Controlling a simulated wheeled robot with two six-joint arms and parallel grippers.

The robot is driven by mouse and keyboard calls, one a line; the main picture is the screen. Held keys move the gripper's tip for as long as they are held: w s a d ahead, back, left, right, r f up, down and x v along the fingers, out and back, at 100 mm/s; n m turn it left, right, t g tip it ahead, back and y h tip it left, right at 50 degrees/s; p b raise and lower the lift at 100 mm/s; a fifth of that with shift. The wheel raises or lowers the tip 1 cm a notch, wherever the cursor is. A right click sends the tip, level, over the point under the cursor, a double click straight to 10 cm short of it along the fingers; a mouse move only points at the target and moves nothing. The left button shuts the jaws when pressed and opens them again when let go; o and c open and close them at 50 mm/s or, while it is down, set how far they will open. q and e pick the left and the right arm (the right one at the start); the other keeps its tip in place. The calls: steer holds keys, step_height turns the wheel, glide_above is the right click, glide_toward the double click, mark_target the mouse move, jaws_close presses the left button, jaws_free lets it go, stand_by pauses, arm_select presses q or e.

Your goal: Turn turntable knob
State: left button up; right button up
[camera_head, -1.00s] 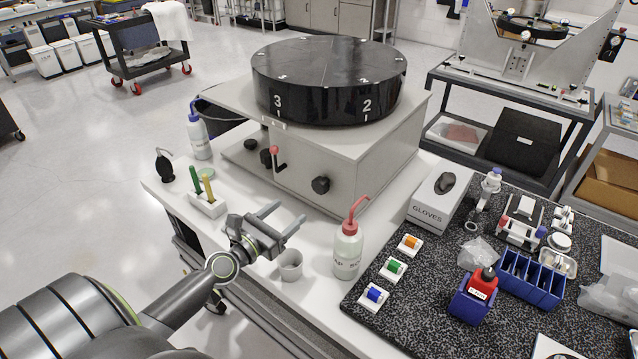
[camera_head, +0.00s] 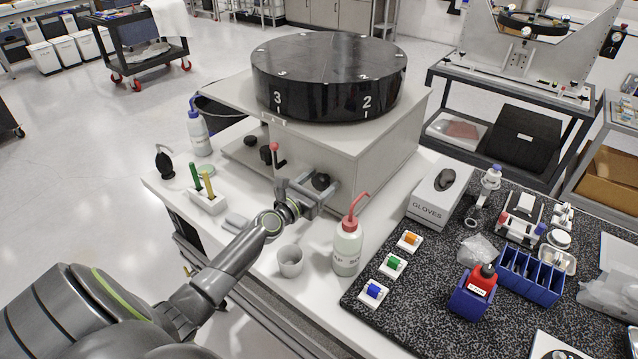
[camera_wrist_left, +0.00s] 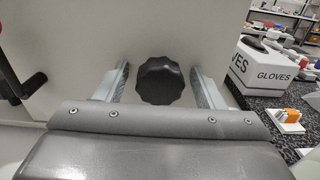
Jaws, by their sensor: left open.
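The black lobed knob (camera_head: 320,181) is on the front face of the grey turntable box (camera_head: 375,165). The round black turntable (camera_head: 328,78) with white numbers 3 and 2 sits on top of the box. My left gripper (camera_head: 318,188) is open, with its fingers reaching to the box face around the knob. In the left wrist view the knob (camera_wrist_left: 160,81) lies between the two fingers, with a gap showing on each side. My right gripper is not seen.
A red-capped wash bottle (camera_head: 347,245) and a small cup (camera_head: 289,261) stand close to my left arm. A red-tipped lever (camera_head: 275,152) is left of the knob. A glove box (camera_head: 437,199) stands to the right. A pen holder (camera_head: 207,202) is at the left.

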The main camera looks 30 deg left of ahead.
arm_select(q)
steer(key=shift+c, duration=0.3)
steer(key=c, duration=0.9)
steer(key=shift+m, duration=0.3)
